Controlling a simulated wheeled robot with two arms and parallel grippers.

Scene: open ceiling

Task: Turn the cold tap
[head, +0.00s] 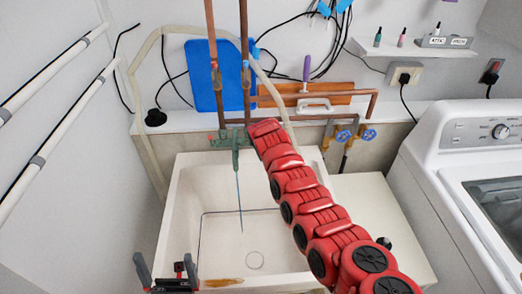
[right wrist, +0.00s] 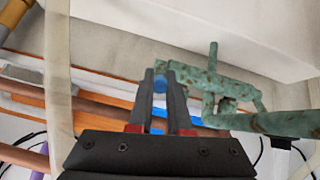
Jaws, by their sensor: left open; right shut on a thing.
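A weathered green tap (head: 235,142) stands at the back edge of the white sink (head: 185,190). A thin bluish line like a water stream (head: 239,205) runs from its spout into the basin. In the right wrist view the green tap (right wrist: 215,85) lies across the picture, with a blue-ended cold handle (right wrist: 160,82) between my right fingers. My right gripper (right wrist: 160,74) is shut on that handle. In the head view my red right arm reaches the tap's right side and hides that gripper. My left gripper (head: 166,264) is open and empty at the sink's front left.
Copper pipes and blue valve wheels (head: 356,135) are on the wall behind and right of the sink. A pale hose (head: 145,110) hangs at the left. A white washing machine (head: 420,165) stands at the right. The basin is mostly clear.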

